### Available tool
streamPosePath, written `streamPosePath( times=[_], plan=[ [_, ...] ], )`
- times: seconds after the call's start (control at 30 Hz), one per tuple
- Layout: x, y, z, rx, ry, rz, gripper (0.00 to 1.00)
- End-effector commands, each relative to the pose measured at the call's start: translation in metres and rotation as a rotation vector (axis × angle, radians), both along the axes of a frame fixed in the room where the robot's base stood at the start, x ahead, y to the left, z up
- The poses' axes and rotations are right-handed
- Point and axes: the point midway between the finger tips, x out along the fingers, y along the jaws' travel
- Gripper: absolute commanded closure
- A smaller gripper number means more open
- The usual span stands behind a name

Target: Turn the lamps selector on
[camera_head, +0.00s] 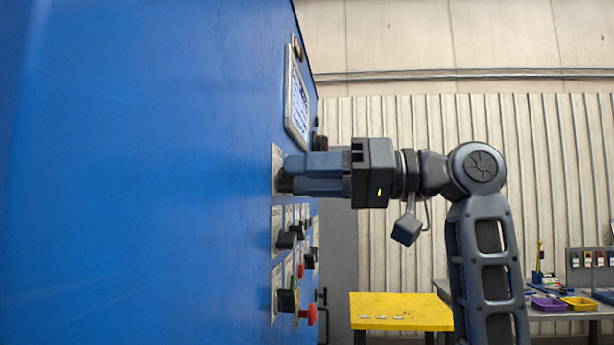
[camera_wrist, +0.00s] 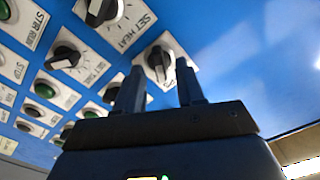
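My gripper (camera_head: 288,176) points left at the blue panel, its fingertips close to a dark knob on a light plate near the panel's edge. In the wrist view, my gripper (camera_wrist: 160,68) has its two fingers apart, with a black selector knob (camera_wrist: 158,61) on a white plate between them. Gaps show on both sides of this knob, and I cannot tell whether either finger touches it. Its label is hidden or unreadable, so I cannot confirm it as the lamps selector.
A knob labelled SET HEAT (camera_wrist: 103,10) and another black selector (camera_wrist: 65,57) are nearby, with several green buttons. In the head view, a screen (camera_head: 298,100) is above my gripper and a red mushroom button (camera_head: 308,314) sticks out below. A yellow table (camera_head: 400,308) stands behind.

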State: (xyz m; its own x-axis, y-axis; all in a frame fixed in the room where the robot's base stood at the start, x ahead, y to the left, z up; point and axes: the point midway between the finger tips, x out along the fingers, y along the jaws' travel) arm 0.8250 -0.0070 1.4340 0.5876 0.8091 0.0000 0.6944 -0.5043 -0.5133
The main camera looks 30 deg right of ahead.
Motion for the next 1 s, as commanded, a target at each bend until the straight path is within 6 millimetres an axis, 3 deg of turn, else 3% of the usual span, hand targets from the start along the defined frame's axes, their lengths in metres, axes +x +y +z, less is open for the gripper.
streamPosePath(
  times=[0.5, 1.0],
  plan=[
    [-0.041, -0.057, -0.001, 0.001, -0.001, -0.003, 0.62],
    [-0.044, -0.061, 0.0, 0.001, -0.001, -0.001, 0.62]
  ],
)
